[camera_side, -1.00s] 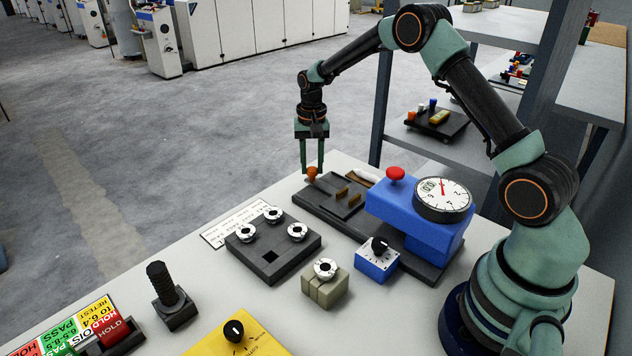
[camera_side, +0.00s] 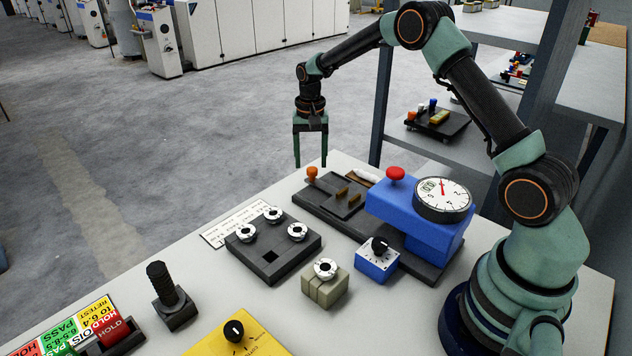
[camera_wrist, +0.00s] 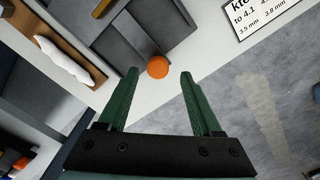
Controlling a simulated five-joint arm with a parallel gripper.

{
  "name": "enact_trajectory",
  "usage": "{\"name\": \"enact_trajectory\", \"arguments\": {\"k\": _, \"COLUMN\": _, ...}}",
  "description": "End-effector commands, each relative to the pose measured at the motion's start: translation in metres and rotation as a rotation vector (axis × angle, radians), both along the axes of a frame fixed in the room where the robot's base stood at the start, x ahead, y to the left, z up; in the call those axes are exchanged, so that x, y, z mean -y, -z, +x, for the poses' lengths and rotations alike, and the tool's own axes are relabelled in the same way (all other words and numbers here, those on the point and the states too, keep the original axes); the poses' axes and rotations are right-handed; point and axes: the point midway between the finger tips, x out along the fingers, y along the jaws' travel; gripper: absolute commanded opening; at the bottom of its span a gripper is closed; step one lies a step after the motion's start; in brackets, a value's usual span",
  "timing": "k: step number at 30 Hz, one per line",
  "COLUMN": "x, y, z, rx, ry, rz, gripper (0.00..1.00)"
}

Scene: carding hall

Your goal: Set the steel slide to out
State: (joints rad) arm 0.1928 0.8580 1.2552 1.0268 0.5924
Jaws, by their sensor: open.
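The steel slide appears to be the dark grey piece with an orange knob (camera_side: 312,172) at the far left end of the flat dark base (camera_side: 420,268) of a blue gauge. The knob also shows in the wrist view (camera_wrist: 157,67), between and just beyond the fingertips. My gripper (camera_side: 311,165) is open and empty, pointing down at the knob's height or a little above it. In the wrist view my gripper (camera_wrist: 159,73) has its green fingers spread clear on both sides of the knob. How far the slide is drawn is hard to tell.
The blue gauge (camera_side: 440,235) has a round dial (camera_side: 442,200) and a red button (camera_side: 396,173). A white tuft (camera_wrist: 66,58) lies beside the slide. A grey block with round dials (camera_side: 272,263) stands nearer. Open floor lies beyond the table edge.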

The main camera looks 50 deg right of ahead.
Motion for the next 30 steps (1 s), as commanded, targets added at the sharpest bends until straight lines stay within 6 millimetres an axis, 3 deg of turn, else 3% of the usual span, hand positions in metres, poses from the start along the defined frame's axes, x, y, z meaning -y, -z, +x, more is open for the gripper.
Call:
{"name": "enact_trajectory", "arguments": {"k": 9, "x": 0.0, "y": -0.066, "z": 0.001, "rx": 0.007, "ry": 0.0, "rz": -0.001, "gripper": 0.66}}
{"name": "enact_trajectory", "arguments": {"k": 15, "x": 0.0, "y": -0.095, "z": 0.001, "rx": 0.006, "ry": 0.0, "rz": -0.001, "gripper": 0.66}}
{"name": "enact_trajectory", "arguments": {"k": 21, "x": 0.0, "y": -0.105, "z": 0.001, "rx": 0.005, "ry": 0.0, "rz": -0.001, "gripper": 0.66}}
{"name": "enact_trajectory", "arguments": {"k": 30, "x": 0.0, "y": -0.106, "z": 0.0, "rx": 0.005, "ry": -0.001, "rz": -0.001, "gripper": 0.66}}
